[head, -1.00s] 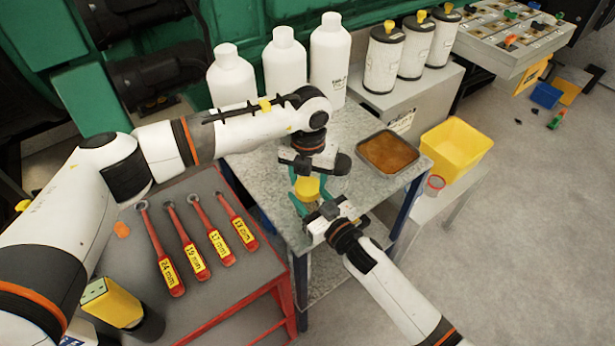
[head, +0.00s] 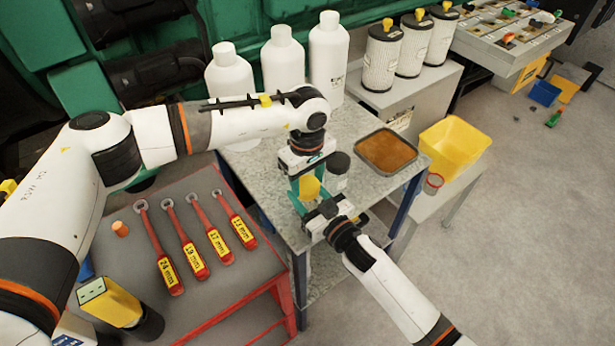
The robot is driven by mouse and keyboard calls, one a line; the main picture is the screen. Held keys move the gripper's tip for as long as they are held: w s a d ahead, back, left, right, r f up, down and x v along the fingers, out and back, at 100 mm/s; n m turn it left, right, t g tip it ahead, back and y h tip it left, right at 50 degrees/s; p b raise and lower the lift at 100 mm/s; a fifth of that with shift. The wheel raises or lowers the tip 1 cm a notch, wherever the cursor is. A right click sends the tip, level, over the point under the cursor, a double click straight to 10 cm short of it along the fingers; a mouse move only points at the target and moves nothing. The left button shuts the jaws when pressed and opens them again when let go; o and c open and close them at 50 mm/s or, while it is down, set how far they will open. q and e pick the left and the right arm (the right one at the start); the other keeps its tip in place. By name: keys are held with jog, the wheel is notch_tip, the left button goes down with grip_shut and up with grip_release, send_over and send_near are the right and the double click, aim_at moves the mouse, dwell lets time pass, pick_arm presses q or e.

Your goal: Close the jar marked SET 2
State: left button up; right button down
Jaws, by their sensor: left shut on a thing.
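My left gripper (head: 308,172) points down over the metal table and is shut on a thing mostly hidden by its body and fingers. A yellow jar-like thing (head: 310,187) shows just below it, between the two grippers. My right gripper (head: 312,206) reaches in from the front, close to the yellow thing. Its fingers are partly covered, so I cannot tell whether they grip it. A clear jar (head: 335,183) with a dark lid stands just right of the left gripper. No SET 2 marking is readable on either.
A tray of brown liquid (head: 386,151) lies on the metal table to the right. White bottles (head: 284,60) stand behind. A yellow bin (head: 453,147) is at the right. A red-framed bench with several red wrenches (head: 182,240) is at the left front.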

pick_arm(q)
jog(key=m, duration=0.9)
jog(key=shift+a+m, duration=0.1)
jog(key=shift+m, duration=0.2)
jog(key=o, duration=0.9)
jog(key=shift+o, duration=0.2)
jog(key=shift+r, duration=0.1)
jog(key=shift+r, duration=2.2)
jog(key=shift+c, duration=0.3)
